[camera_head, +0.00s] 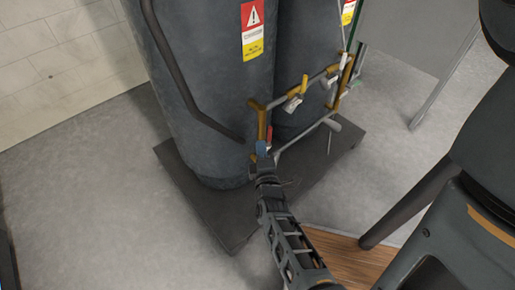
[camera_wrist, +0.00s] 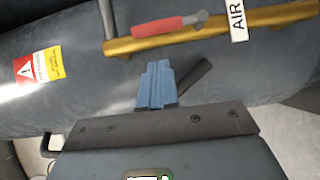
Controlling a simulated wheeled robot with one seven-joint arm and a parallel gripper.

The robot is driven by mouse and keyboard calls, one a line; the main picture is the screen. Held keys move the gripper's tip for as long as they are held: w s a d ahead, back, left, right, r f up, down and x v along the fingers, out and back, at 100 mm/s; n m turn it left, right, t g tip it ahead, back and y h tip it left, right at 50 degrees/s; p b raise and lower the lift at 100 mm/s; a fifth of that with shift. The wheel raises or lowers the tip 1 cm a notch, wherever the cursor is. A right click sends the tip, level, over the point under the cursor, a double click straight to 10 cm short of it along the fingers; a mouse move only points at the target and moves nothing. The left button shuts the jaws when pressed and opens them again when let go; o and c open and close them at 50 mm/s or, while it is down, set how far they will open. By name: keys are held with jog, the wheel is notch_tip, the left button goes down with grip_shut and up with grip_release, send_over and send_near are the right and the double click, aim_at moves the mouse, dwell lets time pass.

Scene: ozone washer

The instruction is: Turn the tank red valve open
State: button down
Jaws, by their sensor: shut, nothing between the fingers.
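The red valve handle (camera_wrist: 163,26) lies along a yellow pipe (camera_wrist: 208,37) on the tank's front in the wrist view. In the head view the red handle (camera_head: 268,135) shows as a small patch on the yellow pipe, just above my gripper. My gripper (camera_wrist: 158,70) has blue fingertips, shut together and empty. In the wrist view they sit just below the yellow pipe and the red handle, and a small gap appears between them. In the head view the gripper (camera_head: 262,149) is at the lower left of the pipe frame. Contact cannot be told.
Two large dark tanks (camera_head: 215,80) stand on a dark base plate (camera_head: 235,222). Other pipes and a yellow valve handle (camera_head: 304,85) are to the right. An AIR label (camera_wrist: 237,20) hangs by the red handle. Open grey floor (camera_head: 90,190) lies at left.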

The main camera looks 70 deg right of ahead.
jog(key=v, duration=1)
jog(key=shift+w+a, duration=0.15)
jog(key=shift+a, duration=0.15)
